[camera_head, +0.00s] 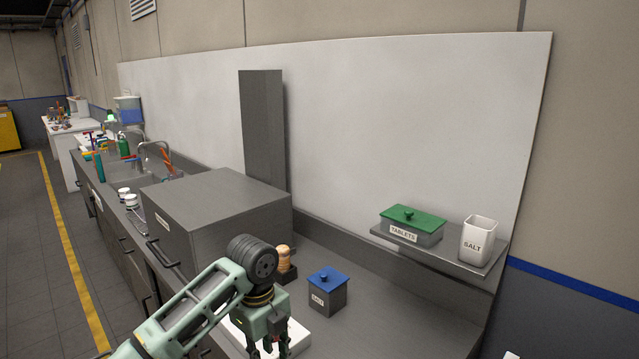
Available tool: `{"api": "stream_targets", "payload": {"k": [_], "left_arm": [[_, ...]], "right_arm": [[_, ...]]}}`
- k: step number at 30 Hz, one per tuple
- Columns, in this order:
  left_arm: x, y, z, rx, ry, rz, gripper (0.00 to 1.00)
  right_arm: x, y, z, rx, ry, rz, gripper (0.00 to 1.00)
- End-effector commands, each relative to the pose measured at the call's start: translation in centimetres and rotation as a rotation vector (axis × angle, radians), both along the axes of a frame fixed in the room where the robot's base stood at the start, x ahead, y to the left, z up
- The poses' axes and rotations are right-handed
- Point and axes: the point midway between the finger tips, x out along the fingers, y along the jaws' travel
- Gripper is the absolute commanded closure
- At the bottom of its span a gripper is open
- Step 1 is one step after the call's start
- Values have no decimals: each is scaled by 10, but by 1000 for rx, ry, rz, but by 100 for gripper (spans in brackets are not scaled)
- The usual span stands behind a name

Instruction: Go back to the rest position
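My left arm comes in from the lower left with pale green links and a dark joint. My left gripper (268,347) points down at the bottom edge of the picture, over a white tray-like thing (298,338) on the counter. Its fingertips are cut off by the picture edge, so I cannot see whether it is open, shut or holding anything. My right gripper is not in view.
A grey box with a blue lid (327,293) and a wooden-topped item (285,262) stand near my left arm. A large grey cabinet (215,205) is behind it. A shelf (455,262) holds a green-lidded TABLETS box (412,228) and a white SALT container (478,243).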

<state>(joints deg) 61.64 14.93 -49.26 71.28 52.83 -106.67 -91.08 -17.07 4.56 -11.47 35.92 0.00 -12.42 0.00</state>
Motion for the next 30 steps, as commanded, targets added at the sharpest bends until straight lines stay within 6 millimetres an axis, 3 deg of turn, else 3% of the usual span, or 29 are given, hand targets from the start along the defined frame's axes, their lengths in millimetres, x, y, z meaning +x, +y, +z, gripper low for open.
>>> {"api": "stream_targets", "payload": {"k": [5, 11, 19, 25, 30], "left_arm": [[-20, -15, -29, -34, 1, 73, 72], [-51, -34, -67, -93, 2, 214, 72], [-126, -53, -124, -235, 14, 636, 72], [-184, -36, -148, -318, 23, 1062, 72], [-232, -1, -155, -347, 9, 1437, 72]], "right_arm": [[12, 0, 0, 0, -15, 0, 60], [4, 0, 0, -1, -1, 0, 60], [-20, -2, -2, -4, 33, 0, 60], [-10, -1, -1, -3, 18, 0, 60], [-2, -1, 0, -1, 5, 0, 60]]}}
